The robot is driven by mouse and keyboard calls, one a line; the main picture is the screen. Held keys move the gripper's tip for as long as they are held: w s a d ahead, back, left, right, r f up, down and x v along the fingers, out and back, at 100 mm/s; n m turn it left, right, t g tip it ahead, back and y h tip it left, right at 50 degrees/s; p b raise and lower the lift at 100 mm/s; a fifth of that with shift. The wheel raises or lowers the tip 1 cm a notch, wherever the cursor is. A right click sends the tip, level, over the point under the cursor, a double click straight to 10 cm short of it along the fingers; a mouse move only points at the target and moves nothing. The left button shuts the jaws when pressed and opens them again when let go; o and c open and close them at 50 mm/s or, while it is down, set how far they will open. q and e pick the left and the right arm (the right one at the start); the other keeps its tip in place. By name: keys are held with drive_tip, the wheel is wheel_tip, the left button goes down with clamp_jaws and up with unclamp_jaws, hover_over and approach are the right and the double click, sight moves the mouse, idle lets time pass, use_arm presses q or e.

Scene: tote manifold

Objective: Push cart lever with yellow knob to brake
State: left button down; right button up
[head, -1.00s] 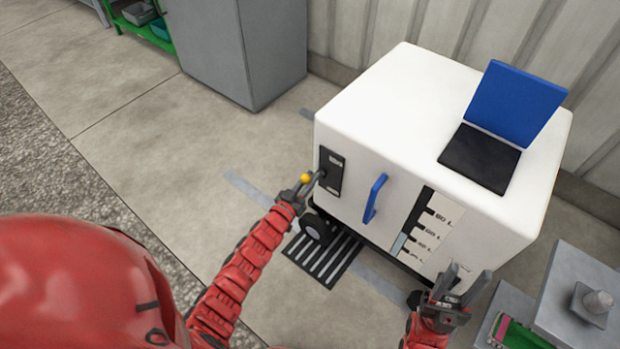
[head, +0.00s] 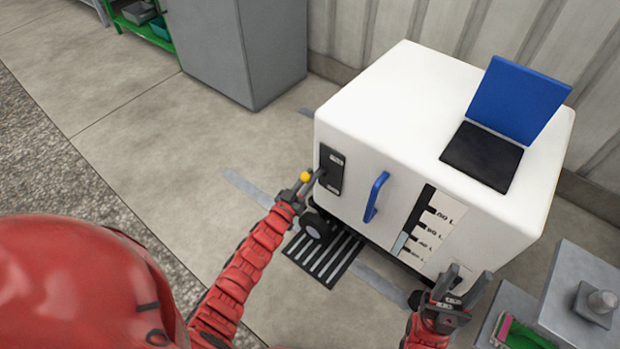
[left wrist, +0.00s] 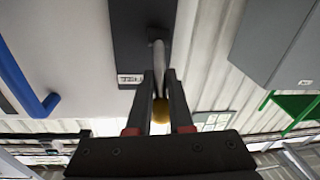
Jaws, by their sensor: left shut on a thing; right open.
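The white cart (head: 385,105) stands on the floor with a black lever plate (head: 331,170) on its front left. A grey lever (head: 317,178) sticks out from the plate and ends in a yellow knob (head: 305,177). My left gripper (head: 302,188) is at the knob end, shut on the lever. In the left wrist view the lever rod (left wrist: 158,60) runs from the dark plate (left wrist: 128,40) down between the fingers, and the yellow knob (left wrist: 161,110) shows between them. My right gripper (head: 464,287) is open and empty, low in front of the cart's right side.
A blue handle (head: 375,197) and a level gauge (head: 418,225) are on the cart's front. An open blue laptop (head: 515,100) lies on top. A black floor grate (head: 325,260) lies below the front. A grey stand (head: 580,290) is at the lower right, a grey cabinet (head: 240,50) at the back.

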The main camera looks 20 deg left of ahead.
use_arm(q)
drive_tip(key=shift+w+d+r, duration=0.1)
drive_tip(key=shift+r, duration=0.2)
drive_tip(key=shift+s+f+t+b, duration=0.25)
drive_tip(key=shift+f+t+b, duration=0.2)
drive_tip(key=shift+t+b, duration=0.45)
drive_tip(key=shift+s+f+g, duration=0.2)
drive_tip(key=shift+f+g, duration=0.1)
